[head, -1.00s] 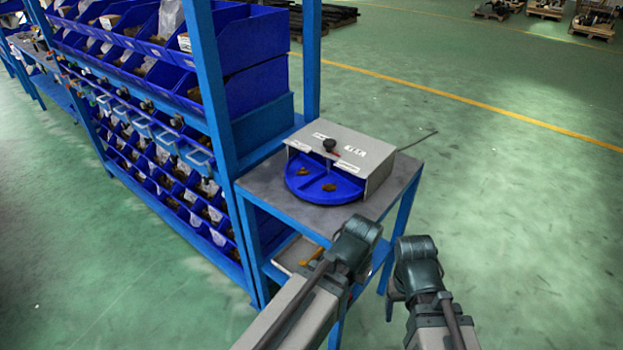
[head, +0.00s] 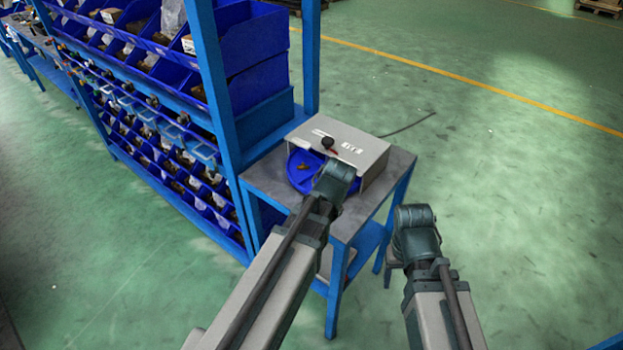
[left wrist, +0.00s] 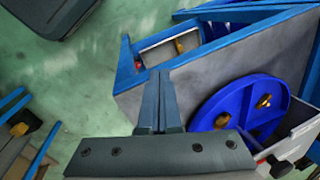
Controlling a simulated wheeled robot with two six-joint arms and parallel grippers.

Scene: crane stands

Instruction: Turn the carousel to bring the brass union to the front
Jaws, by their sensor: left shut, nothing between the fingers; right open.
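The carousel is a blue round tray (head: 302,184) half under a grey cover box (head: 350,142) on a small table. It also shows in the left wrist view (left wrist: 238,98), with one brass fitting (left wrist: 263,101) near its edge and another (left wrist: 222,121) near my gripper mount. I cannot tell which is the brass union. In the head view one brass piece (head: 304,167) shows; my left arm hides the tray's front right. My left gripper (left wrist: 159,75) is shut and empty, beside the tray and apart from it. My right gripper (head: 391,270) is open and empty, right of the table.
The grey table top (head: 265,182) has a blue frame. A black knob (head: 328,143) sits on the cover. A blue rack with several bins (head: 250,75) stands directly left and behind. Open green floor (head: 500,190) lies to the right.

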